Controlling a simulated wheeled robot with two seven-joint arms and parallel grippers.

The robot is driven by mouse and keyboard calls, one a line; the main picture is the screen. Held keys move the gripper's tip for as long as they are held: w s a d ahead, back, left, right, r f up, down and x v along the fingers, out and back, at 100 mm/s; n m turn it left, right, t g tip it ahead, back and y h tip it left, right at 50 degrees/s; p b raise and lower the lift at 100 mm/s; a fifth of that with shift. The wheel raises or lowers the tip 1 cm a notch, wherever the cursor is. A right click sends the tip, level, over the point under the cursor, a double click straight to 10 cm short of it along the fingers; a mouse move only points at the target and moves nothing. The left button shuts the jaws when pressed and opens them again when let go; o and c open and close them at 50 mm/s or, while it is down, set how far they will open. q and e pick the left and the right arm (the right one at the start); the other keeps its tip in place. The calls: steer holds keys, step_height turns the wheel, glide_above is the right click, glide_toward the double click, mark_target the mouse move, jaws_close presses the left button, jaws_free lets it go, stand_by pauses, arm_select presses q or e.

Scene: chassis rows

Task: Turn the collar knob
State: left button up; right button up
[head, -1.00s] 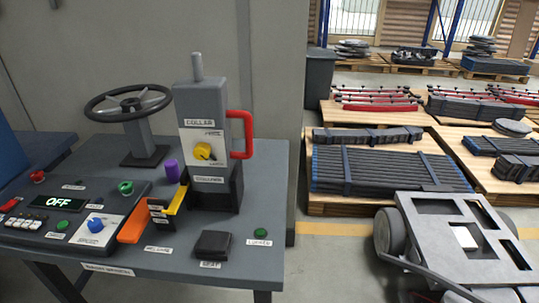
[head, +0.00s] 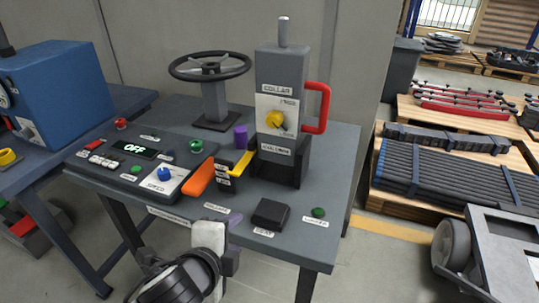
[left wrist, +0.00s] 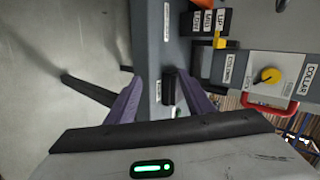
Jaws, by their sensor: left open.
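The collar knob (head: 275,121) is yellow and sits on a pale plate on the grey column (head: 283,75), under a COLLAR label. It also shows at the right of the left wrist view (left wrist: 267,75). Its plate has small words above and below right, too blurred to read surely. My left gripper (head: 233,232) is at the table's front edge, below and left of the knob and well apart from it. In the left wrist view its purple fingers (left wrist: 163,98) are spread with a gap between them, and neither touches the knob. My right gripper is not in view.
A red handle (head: 322,107) juts from the column's right side. A steering wheel (head: 210,68), a control panel reading OFF (head: 135,149), orange and yellow levers (head: 200,178), a purple knob (head: 241,136), a black block (head: 271,214) and a green button (head: 318,212) share the table.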

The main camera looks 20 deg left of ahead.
arm_select(q)
steer(key=w+r+m+t, duration=0.4)
steer(key=w+r+m, duration=0.2)
steer(key=r+m, duration=0.25)
steer(key=m+t+h, duration=0.2)
steer(key=m+t, duration=0.1)
steer(key=m, duration=0.7)
glide_toward(272, 123)
steer(key=shift+n, duration=0.35)
steer(key=w, duration=0.8)
steer(key=shift+d+f, duration=0.1)
steer(key=shift+d, duration=0.1)
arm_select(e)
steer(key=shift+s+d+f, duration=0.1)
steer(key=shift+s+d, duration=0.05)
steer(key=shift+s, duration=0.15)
arm_select(q)
steer(key=c, duration=1.1)
steer(key=shift+o, duration=0.3)
